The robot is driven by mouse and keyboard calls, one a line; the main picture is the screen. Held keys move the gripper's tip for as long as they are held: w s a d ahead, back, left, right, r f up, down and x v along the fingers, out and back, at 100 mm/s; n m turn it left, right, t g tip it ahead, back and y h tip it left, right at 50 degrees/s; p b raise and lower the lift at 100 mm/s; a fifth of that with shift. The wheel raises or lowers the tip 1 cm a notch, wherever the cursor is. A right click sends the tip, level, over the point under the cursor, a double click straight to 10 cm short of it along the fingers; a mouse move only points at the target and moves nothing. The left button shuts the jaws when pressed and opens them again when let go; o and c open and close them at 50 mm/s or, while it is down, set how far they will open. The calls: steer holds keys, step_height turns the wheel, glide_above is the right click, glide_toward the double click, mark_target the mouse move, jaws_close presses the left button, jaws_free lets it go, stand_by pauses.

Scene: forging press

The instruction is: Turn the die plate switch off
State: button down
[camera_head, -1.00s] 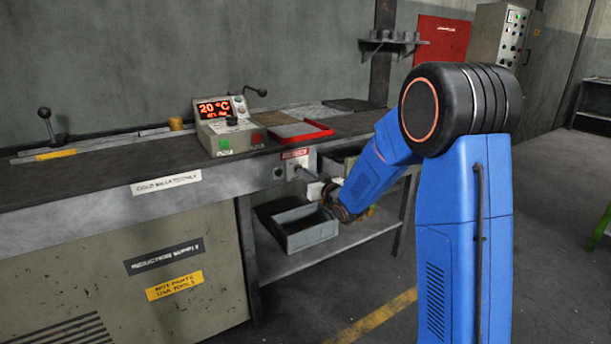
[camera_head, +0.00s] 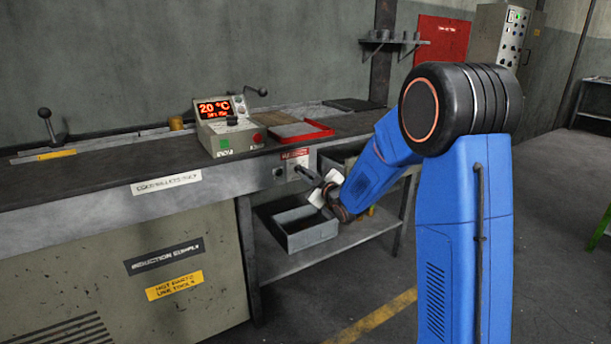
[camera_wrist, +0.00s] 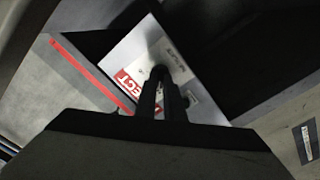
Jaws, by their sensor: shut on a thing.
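The switch plate (camera_head: 294,165) is pale metal with a red label and sits on the bench's front edge, below the control box. The plate (camera_wrist: 140,50) also shows in the wrist view, tilted, with part of the red label (camera_wrist: 128,83) readable as "ECT". My gripper (camera_head: 313,177) reaches the plate from the right. In the wrist view my gripper (camera_wrist: 161,90) is shut on the dark switch handle (camera_wrist: 159,72), which stands out from the plate. The fingers hide part of the handle, and I cannot tell its exact setting.
The control box (camera_head: 228,130) reads 20 °C in red. A red tray (camera_head: 303,132) lies on the bench beside it. A grey bin (camera_head: 308,236) stands on the shelf below my gripper. A round dark button (camera_head: 279,173) is left of the plate.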

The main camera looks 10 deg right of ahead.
steer(key=shift+f+n, duration=0.1)
steer(key=shift+n, duration=0.2)
stand_by(0.4)
steer(key=c, duration=1.9)
jaws_free()
steer(key=shift+o, duration=0.2)
steer(key=shift+s, duration=0.1)
steer(key=v, duration=1.7)
steer(key=shift+s, duration=0.1)
